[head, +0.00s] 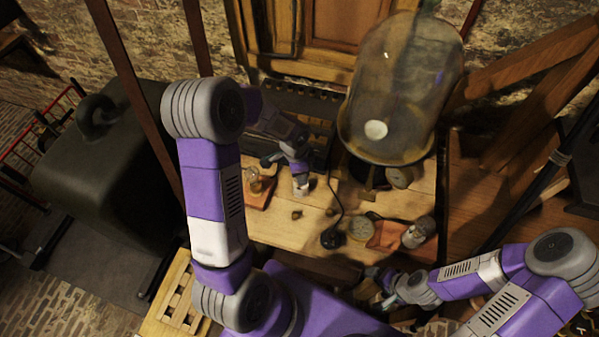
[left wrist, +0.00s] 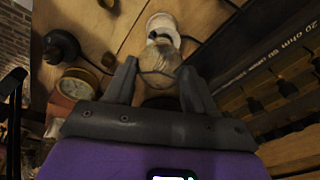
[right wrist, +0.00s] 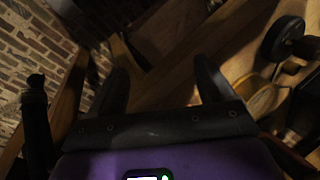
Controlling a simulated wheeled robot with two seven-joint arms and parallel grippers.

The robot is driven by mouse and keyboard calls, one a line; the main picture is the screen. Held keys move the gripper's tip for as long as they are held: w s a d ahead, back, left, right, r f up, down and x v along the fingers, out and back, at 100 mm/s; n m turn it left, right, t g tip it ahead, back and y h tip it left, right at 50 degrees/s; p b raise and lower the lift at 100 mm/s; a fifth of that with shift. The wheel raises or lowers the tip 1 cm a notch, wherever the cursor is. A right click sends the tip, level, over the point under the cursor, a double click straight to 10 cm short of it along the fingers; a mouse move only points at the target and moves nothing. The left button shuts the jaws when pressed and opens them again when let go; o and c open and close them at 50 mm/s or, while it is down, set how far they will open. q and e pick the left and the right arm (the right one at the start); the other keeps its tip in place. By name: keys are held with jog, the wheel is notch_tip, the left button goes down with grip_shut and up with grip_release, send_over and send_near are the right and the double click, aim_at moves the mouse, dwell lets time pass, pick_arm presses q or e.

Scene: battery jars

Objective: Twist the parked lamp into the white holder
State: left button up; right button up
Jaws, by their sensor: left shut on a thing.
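My left gripper (left wrist: 160,75) is shut on a clear glass lamp (left wrist: 160,60), with one finger on each side of the bulb. The white holder (left wrist: 165,24) shows just beyond the lamp; the lamp's lower end is close to it, but I cannot tell whether it is seated. In the head view my left gripper (head: 299,172) points down over the table, with the white holder (head: 301,188) right under it. Another glass bulb (head: 254,180) stands on a reddish wooden base to the left. My right gripper (right wrist: 162,85) is open and empty, away from the lamp.
A large glass bell jar (head: 400,90) stands at the back right. A black resistor box (left wrist: 265,55) lies beside my left gripper. A brass dial (head: 361,229), a black knob (head: 332,238) with a cable and a metal cylinder (head: 418,232) stand at the front right.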

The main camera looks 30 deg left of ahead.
pick_arm(q)
jog(key=shift+w+r+p, duration=0.4)
jog(key=shift+r+p, duration=0.15)
jog(key=shift+r, duration=0.1)
jog(key=shift+c, duration=0.3)
jog(key=shift+a+r, duration=0.1)
jog(key=shift+r, duration=0.1)
jog(key=shift+c, duration=1.2)
jog(key=shift+r+p, duration=0.35)
jog(key=shift+p, duration=0.2)
grip_shut()
jog(key=shift+w+r, duration=0.1)
pick_arm(e)
jog(key=shift+w+a+r, duration=0.1)
jog(key=shift+r, duration=0.4)
